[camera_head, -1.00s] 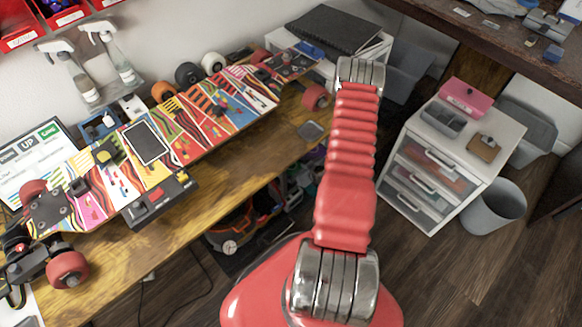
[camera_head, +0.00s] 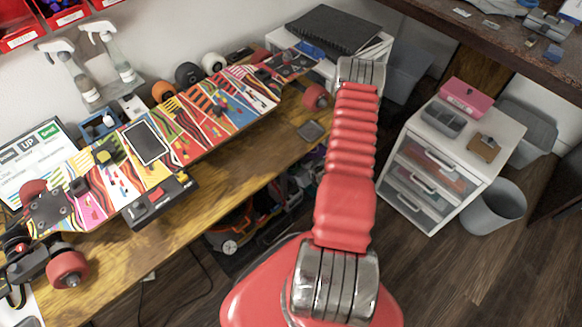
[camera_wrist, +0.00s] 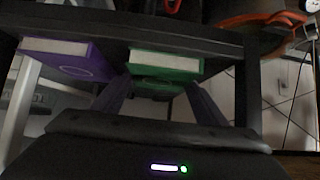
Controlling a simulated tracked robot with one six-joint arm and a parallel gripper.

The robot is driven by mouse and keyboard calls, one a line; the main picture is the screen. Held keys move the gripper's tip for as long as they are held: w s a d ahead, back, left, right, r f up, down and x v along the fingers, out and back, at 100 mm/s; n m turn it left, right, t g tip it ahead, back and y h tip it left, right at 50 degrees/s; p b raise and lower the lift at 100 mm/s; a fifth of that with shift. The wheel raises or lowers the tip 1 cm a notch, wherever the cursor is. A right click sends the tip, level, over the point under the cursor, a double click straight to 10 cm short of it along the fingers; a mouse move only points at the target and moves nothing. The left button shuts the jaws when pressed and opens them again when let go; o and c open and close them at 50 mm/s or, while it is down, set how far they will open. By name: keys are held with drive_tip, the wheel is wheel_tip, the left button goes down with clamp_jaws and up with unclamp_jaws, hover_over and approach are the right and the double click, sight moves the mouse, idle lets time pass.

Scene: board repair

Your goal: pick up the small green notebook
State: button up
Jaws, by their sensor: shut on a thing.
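The small green notebook (camera_wrist: 166,62) is in the middle of the wrist view, with its pale page edge toward me. My gripper (camera_wrist: 161,88) has a dark finger on either side of it and is shut on it. The notebook's upper edge is close against a dark shelf bar; I cannot tell whether they touch. The head view shows my red arm reaching away from me, but my gripper and the notebook are hidden there.
A purple book (camera_wrist: 68,60) is left of the notebook. An orange-rimmed round thing (camera_wrist: 262,22) is at the upper right. In the head view, a wooden bench (camera_head: 215,190) with a skateboard stands left, and a white drawer unit (camera_head: 450,165) and grey bin (camera_head: 493,208) stand right.

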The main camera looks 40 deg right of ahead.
sight(295, 170)
drive_tip(key=shift+r, duration=0.1)
drive_tip(key=shift+c, duration=0.3)
drive_tip(key=shift+r, duration=1.1)
drive_tip(key=shift+s+r, duration=0.45)
drive_tip(key=shift+r, duration=0.15)
drive_tip(key=s, duration=1.7)
drive_tip(key=shift+d, duration=0.3)
